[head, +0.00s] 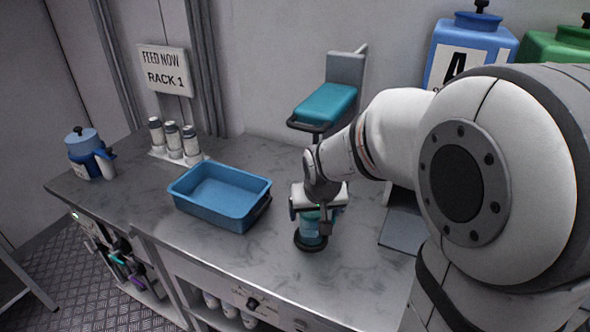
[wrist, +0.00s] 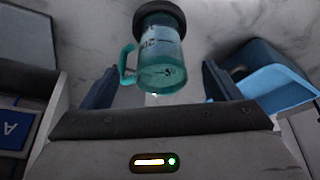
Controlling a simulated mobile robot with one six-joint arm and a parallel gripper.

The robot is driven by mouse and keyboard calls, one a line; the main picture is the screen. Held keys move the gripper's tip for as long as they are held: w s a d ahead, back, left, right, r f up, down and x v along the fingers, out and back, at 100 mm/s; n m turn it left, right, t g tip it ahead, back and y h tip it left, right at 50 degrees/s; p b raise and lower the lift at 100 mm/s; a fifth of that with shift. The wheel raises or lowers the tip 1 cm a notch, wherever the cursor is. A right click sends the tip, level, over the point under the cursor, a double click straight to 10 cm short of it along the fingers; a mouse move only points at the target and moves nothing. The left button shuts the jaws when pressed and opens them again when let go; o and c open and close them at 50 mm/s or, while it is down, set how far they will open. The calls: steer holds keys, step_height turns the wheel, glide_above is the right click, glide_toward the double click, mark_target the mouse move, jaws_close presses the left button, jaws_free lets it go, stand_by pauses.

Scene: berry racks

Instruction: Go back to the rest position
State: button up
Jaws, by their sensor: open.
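My gripper (head: 319,222) is low over the counter, its fingers pointing down near a teal see-through jug (head: 311,228) with a dark ring at one end. In the wrist view the jug (wrist: 162,62) has a handle on its left side and dark markings. My gripper (wrist: 160,88) shows two dark fingers spread wide, one on each side of the jug, with gaps between them and it. The fingers do not appear to touch the jug. In the head view my gripper partly hides the jug.
A blue tray (head: 215,215) stands on the counter (head: 120,208) to the left. Several shakers (head: 173,138) and a blue jar (head: 84,145) stand further left. A teal-topped stand (head: 325,104) is behind my gripper. Blue (head: 468,42) and green (head: 556,47) containers stand at the back right.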

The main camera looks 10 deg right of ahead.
steer(key=s+r+g, duration=0.1)
steer(key=s+r, duration=0.1)
steer(key=s, duration=0.6)
steer(key=s+r+g, duration=0.1)
steer(key=s+r, duration=0.1)
steer(key=s, duration=0.7)
steer(key=shift+s+r+n, duration=0.25)
steer(key=shift+n, duration=0.05)
steer(key=shift+d, duration=0.1)
steer(key=shift+c, duration=0.3)
